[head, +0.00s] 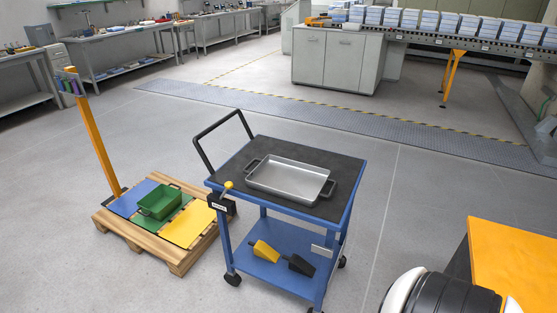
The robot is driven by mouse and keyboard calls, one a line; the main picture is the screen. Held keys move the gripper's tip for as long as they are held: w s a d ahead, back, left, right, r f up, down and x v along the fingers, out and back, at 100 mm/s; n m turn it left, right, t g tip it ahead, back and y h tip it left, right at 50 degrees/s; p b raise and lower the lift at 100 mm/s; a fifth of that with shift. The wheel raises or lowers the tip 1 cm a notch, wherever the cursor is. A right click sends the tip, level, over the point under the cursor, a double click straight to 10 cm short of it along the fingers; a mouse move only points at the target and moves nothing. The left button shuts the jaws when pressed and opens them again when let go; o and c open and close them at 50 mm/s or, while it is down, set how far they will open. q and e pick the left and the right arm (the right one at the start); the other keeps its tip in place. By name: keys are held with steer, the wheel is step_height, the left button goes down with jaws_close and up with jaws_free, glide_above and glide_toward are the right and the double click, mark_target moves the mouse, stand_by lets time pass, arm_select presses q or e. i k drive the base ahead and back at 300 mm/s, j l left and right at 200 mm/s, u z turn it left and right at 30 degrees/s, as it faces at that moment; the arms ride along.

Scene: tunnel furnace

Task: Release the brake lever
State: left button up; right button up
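The label is too small to read. The cart has a dark top mat, a black push handle (207,133) on its left and black wheels. Neither of my grippers is in view, and nothing touches the lever.
A grey metal tray (289,179) stands on the cart top. Yellow and black wedges (266,251) lie on its lower shelf. A wooden pallet (172,253) with coloured mats, a green bin (160,202) and an orange post stands left. An orange-topped table (515,262) is at right.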

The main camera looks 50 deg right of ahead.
mark_target(229, 186)
steer(key=z, duration=1.15)
